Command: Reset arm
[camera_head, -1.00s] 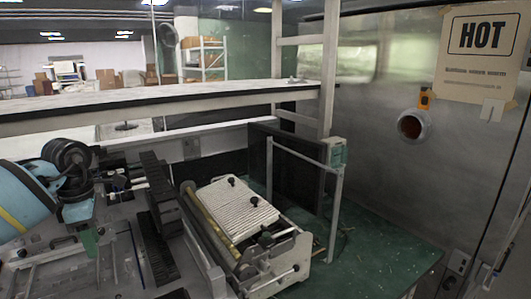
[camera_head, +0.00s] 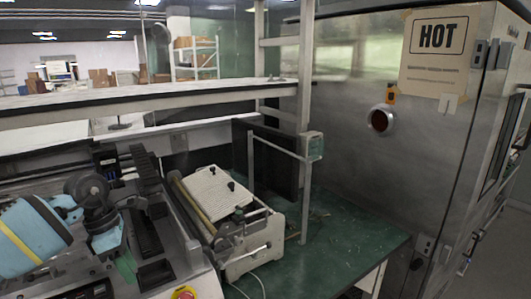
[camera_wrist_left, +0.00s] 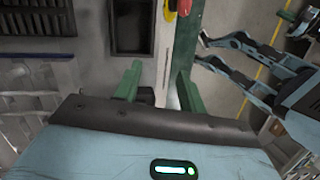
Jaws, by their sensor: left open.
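My left arm comes in from the left in the head view, light blue with a yellow band and dark wrist joints. Its gripper (camera_head: 125,266), with green fingers, hangs over the grey machine bed (camera_head: 196,258). The left wrist view shows the two green fingers (camera_wrist_left: 159,74) apart with nothing held between them. A dark rectangular recess (camera_wrist_left: 132,26) lies beyond the fingertips there. My right gripper is not seen in the head view.
A white ribbed-top device (camera_head: 218,192) stands on the green table (camera_head: 335,232), right of the machine bed. A red button (camera_head: 184,293) sits at the bed's near edge. A metal cabinet with a HOT sign (camera_head: 437,38) stands at the right. Open floor (camera_head: 490,255) shows at far right.

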